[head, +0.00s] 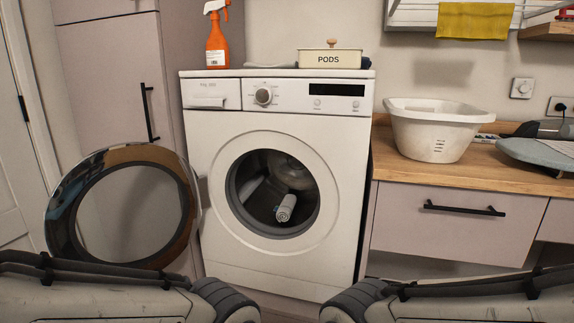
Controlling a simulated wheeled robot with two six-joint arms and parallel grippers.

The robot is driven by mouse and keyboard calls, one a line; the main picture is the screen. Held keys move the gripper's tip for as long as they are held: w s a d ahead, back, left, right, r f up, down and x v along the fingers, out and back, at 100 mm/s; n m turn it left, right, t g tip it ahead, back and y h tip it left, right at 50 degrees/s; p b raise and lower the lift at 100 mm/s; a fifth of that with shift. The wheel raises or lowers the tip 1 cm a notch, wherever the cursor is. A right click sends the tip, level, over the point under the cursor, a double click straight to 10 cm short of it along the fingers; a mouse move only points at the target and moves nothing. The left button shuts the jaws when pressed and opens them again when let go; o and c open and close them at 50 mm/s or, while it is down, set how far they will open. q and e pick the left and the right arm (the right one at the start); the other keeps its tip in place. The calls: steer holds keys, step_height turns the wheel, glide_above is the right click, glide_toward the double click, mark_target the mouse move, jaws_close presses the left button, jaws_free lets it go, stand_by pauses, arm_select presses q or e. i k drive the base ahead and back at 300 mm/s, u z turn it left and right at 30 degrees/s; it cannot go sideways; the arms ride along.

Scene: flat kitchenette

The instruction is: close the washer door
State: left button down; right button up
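The white washer (340,240) stands in the middle of the head view. Its round door (62,222) is swung wide open to the left, with a dark shiny rim and a clear glass centre. The door's hinge side meets the washer's left front edge. The drum opening (272,194) is uncovered, and a small pale cylindrical item (286,207) shows inside it. My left arm comes in at the bottom left, below the door, and my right arm at the bottom right. Neither gripper's fingers show in this view.
An orange spray bottle (216,50) and a cream PODS box (331,58) stand on the washer top. To the right, a wooden counter (490,172) bears a white basin (434,132) and an ironing board (540,152). A tall cabinet (117,75) stands behind the door.

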mark_target(62, 242)
steer(key=u, duration=0.05)
steer(key=k, duration=0.4)
steer(key=u, duration=1.5)
steer(key=i, duration=0.65)
steer(key=z, duration=0.8)
steer(key=i, duration=0.45)
steer(key=z, duration=0.5)
